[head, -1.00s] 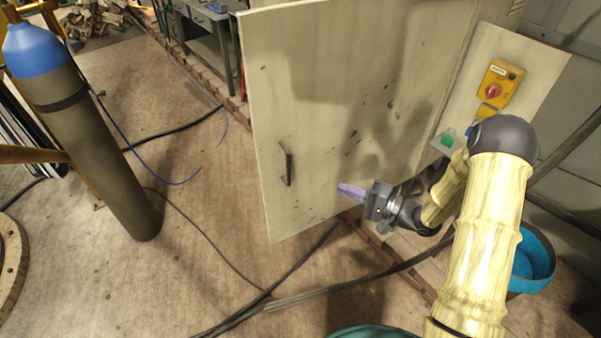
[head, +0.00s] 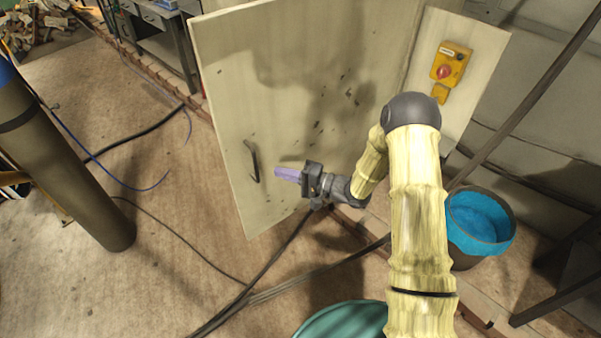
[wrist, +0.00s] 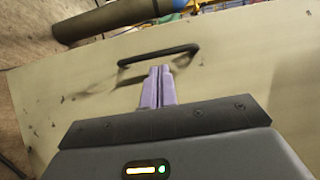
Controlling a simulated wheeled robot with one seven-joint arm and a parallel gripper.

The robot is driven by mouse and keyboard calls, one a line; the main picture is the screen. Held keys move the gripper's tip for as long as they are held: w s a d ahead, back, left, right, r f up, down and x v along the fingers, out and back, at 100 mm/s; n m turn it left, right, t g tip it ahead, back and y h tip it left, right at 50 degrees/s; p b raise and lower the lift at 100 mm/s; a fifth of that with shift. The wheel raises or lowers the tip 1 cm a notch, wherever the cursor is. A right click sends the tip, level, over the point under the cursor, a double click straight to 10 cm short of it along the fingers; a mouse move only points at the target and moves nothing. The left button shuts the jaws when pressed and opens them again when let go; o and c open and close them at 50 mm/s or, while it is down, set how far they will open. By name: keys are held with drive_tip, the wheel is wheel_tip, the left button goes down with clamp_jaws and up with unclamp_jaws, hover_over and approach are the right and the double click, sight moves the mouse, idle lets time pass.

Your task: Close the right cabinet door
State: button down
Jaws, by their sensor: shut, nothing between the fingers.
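The right cabinet door (head: 300,80) is a large cream panel with dark scuffs, standing swung open in the head view. Its dark bar handle (head: 253,160) is near the lower left edge. In the wrist view the door (wrist: 235,75) fills most of the picture and the handle (wrist: 158,54) lies just beyond the fingertips. My gripper (head: 277,173) has purple fingers, shut and empty, a little right of the handle in the head view. In the wrist view the fingertips (wrist: 160,70) are together, just below the handle. I cannot tell whether they touch the door.
A gas cylinder (head: 65,165) stands at the left. Cables (head: 265,293) cross the floor below the door. A blue-lined bucket (head: 480,220) stands at the right, and a teal round rim (head: 340,322) is at the bottom. A yellow switch box (head: 450,65) is behind my arm. Floor left of the door is mostly clear.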

drive_tip(key=shift+p+x, duration=1)
drive_tip(key=shift+x, duration=1.55)
drive_tip(key=shift+w+a, duration=0.1)
